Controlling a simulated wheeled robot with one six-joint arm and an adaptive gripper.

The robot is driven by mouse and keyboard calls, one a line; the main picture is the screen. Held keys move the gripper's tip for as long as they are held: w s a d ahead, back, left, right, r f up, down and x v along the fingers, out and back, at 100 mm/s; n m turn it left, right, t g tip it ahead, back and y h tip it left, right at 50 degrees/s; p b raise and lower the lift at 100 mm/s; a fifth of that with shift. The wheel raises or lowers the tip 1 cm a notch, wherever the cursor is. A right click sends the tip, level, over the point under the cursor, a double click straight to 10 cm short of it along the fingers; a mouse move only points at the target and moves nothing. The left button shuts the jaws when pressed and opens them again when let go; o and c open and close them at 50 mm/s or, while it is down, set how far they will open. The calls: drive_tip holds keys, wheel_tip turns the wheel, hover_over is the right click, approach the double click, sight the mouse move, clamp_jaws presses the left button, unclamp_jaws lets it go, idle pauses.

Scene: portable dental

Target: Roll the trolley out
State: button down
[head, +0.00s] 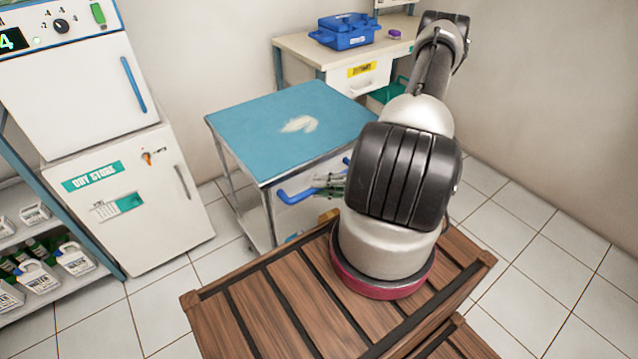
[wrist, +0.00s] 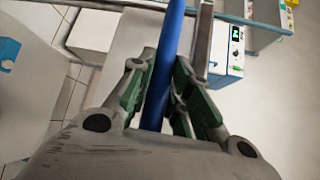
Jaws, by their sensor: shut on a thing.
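The trolley (head: 290,125) has a blue top with a pale patch, a metal frame and a pale drawer front. It stands on the tiled floor in the middle of the head view. Its blue handle (head: 296,196) sticks out at the near side. My gripper (head: 330,184) is at this handle, partly hidden by my arm. In the wrist view, the blue handle bar (wrist: 172,50) runs between the green-padded fingers of my gripper (wrist: 160,92), which are shut on it. The trolley's right side and lower parts are hidden behind my arm.
A white cabinet labelled DRY STORE (head: 125,205) stands to the left, beside a shelf of bottles (head: 40,265). A counter (head: 300,45) with a blue case (head: 346,31) is behind the trolley. Floor tiles (head: 215,262) are clear left of my wooden deck.

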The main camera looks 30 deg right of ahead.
drive_tip(key=shift+s+f, duration=0.1)
drive_tip(key=shift+f, duration=0.05)
drive_tip(key=c, duration=1.3)
unclamp_jaws()
drive_tip(key=v, duration=1.2)
